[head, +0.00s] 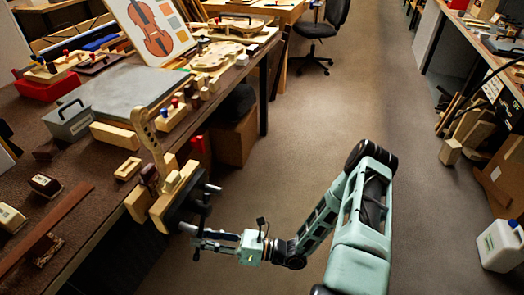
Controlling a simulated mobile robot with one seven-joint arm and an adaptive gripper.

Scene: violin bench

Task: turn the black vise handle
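The vise (160,209) has pale wooden jaws and sits on the front edge of the bench, with a carved wooden neck piece (150,142) standing upright in it. The black vise handle (205,193) is on its outer side, with a light knob-like end at the upper right. My gripper (195,240) reaches in from the right, its fingers pointing left at the lower part of the handle. The fingers overlap the dark handle in the picture. I cannot tell whether they touch it or are closed on it.
The brown bench (75,215) holds wooden blocks, a grey metal box (70,120) and a violin picture board (152,28). A cardboard box (235,138) stands under the bench. The floor (335,115) in the aisle is clear. A white canister (499,246) stands at the right.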

